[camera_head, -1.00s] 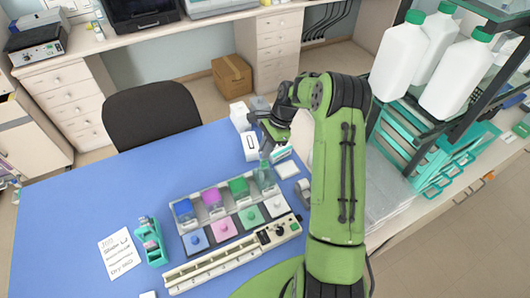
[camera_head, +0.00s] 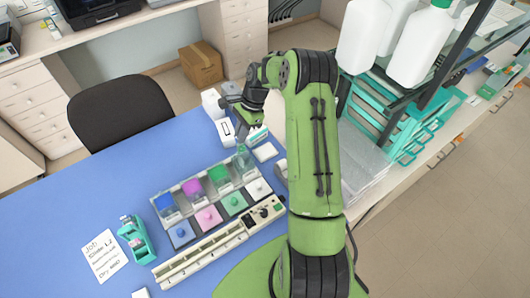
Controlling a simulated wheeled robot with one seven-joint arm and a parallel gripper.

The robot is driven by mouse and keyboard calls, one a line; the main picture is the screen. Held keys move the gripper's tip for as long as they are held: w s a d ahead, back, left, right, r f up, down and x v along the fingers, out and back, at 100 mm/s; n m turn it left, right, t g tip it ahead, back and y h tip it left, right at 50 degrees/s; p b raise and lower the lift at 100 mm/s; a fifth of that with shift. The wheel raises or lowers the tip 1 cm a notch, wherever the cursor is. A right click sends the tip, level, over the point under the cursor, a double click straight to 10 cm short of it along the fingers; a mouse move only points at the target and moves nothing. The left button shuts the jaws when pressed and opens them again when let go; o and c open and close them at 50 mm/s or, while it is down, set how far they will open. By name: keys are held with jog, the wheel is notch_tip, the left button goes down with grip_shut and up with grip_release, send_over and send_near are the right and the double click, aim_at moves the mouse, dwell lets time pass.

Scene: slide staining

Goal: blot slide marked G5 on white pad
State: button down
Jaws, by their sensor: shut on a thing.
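My gripper (camera_head: 241,131) is at the back right of the blue table, just above the clear staining jar (camera_head: 244,160). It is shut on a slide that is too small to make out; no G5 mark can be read. A flat white pad (camera_head: 265,152) lies just right of the clear jar. The slide looks apart from the pad. My forearm covers the table to the right of the pad.
Jars with blue (camera_head: 165,204), magenta (camera_head: 192,188) and green (camera_head: 220,175) contents stand in a row, with lids in front. A long cream slide rack (camera_head: 205,254), a teal dispenser (camera_head: 137,238) and a note (camera_head: 102,255) are nearer. White boxes (camera_head: 226,130) stand behind my gripper.

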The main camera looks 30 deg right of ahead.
jog(key=w+d+f+m+t+b, duration=0.2)
jog(key=d+f+m+b, duration=0.3)
jog(key=d+f, duration=0.4)
jog(key=shift+d+f+m+h+b, duration=0.3)
jog(key=shift+d+m+b, duration=0.15)
jog(key=shift+d, duration=0.65)
jog(key=shift+s+f, duration=0.1)
jog(key=shift+f, duration=0.3)
jog(key=shift+s+f, duration=0.15)
dwell(2.5)
notch_tip(320, 180, up, 6)
jog(key=p, duration=0.4)
dwell(0.4)
